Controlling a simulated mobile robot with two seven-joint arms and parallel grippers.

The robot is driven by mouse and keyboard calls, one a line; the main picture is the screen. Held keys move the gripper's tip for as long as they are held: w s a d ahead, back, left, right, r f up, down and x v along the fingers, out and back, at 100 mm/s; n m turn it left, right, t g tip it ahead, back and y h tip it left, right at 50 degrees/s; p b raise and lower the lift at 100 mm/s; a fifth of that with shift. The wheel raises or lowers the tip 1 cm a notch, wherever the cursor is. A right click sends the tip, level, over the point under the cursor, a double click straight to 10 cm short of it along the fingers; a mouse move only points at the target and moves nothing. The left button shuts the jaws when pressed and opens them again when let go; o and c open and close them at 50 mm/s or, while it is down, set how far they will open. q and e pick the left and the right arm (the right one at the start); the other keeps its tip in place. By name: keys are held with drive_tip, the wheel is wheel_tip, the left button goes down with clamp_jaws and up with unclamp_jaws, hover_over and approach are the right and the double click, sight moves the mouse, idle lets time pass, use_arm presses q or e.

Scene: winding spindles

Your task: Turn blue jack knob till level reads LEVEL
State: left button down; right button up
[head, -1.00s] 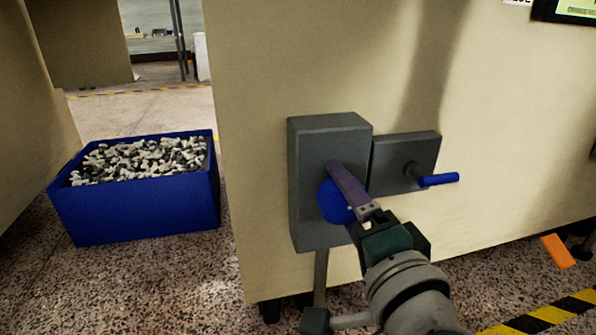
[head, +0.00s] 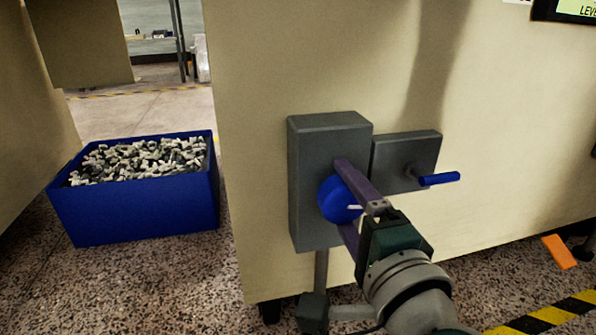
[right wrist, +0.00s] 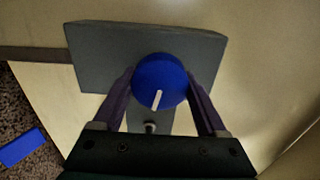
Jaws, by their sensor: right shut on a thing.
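The blue jack knob (head: 338,200) sits on the front of a grey box fixed to a cream cabinet. My right gripper (head: 345,197) is shut on it, one purple finger on each side. In the right wrist view the knob (right wrist: 160,82) lies between the fingers (right wrist: 160,92), and its white pointer line points down toward the gripper base. A dark-framed screen (head: 574,10) at the top right edge has a pale green field. Its text starts with "LEVE" and is cut off by the picture edge. My left gripper is not in view.
A grey plate with a blue-handled crank (head: 438,179) is right of the knob box, close to my right gripper. A blue bin (head: 140,212) of white and grey pieces stands on the floor at left. An orange piece (head: 558,252) shows at lower right.

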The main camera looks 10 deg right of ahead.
drive_tip(key=o, duration=1.3)
drive_tip(key=shift+s, duration=0.1)
drive_tip(key=shift+s, duration=0.25)
drive_tip(key=s+p, duration=0.4)
drive_tip(key=s, duration=0.5)
drive_tip(key=shift+s+d, duration=0.15)
drive_tip(key=shift+r, duration=0.1)
